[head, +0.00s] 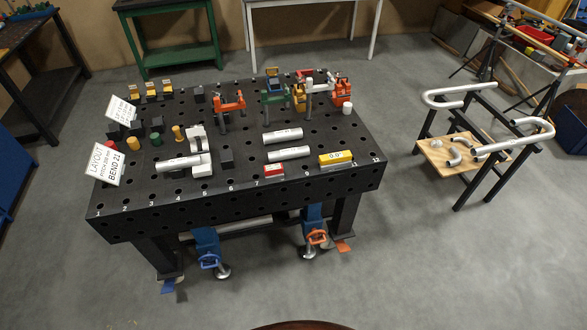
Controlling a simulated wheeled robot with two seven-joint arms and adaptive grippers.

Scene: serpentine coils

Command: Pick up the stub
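Several short pale pipe pieces could be the stub; I cannot tell which one is meant. One pipe piece (175,164) lies on the left of the black perforated table (130,200), against a pale fixture (200,160). Two more, a rear pipe piece (282,136) and a front pipe piece (288,153), lie roughly parallel right of the middle. A small white cylinder (347,108) stands near the right rear edge. Neither of my grippers is in view.
A yellow level (337,158) and a red-and-white block (268,171) sit near the front edge. Orange and green clamps (230,104) crowd the rear. Signs (108,164) stand at left. A rack (485,150) with bent pipes stands right; open floor (420,250) lies in front.

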